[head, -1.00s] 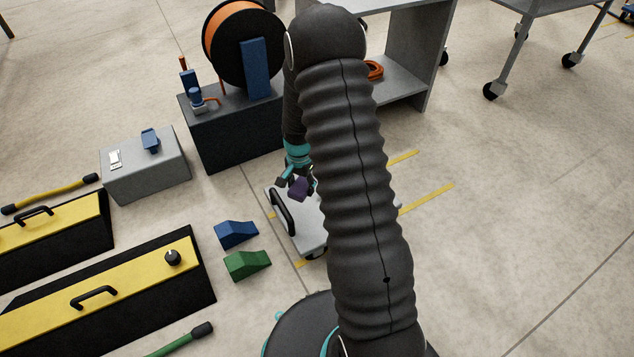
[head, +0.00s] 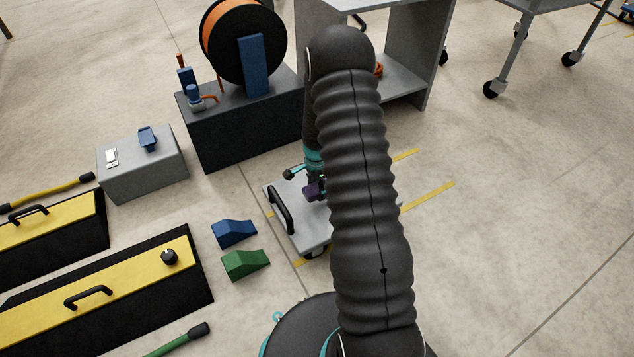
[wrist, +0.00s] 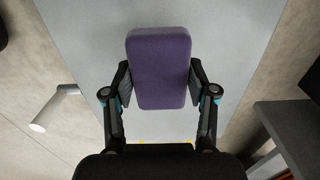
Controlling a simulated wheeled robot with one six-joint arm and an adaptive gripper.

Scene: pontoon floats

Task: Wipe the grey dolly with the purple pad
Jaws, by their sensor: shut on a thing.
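The purple pad (wrist: 160,68) is held between the two fingers of my gripper (wrist: 160,85) in the wrist view. In the head view the pad (head: 314,191) shows only in part beside my arm, with my gripper (head: 312,182) around it. The grey dolly (head: 300,231) is a low flat platform with a black handle at its left end. Its grey top (wrist: 85,25) lies below the pad in the wrist view. I cannot tell whether the pad touches the top. My arm hides the dolly's right part.
A dark box (head: 235,132) with a cable reel (head: 222,38) stands behind the dolly, and a grey shelf unit (head: 412,75) behind it. A blue wedge (head: 233,233) and a green wedge (head: 245,264) lie at left.

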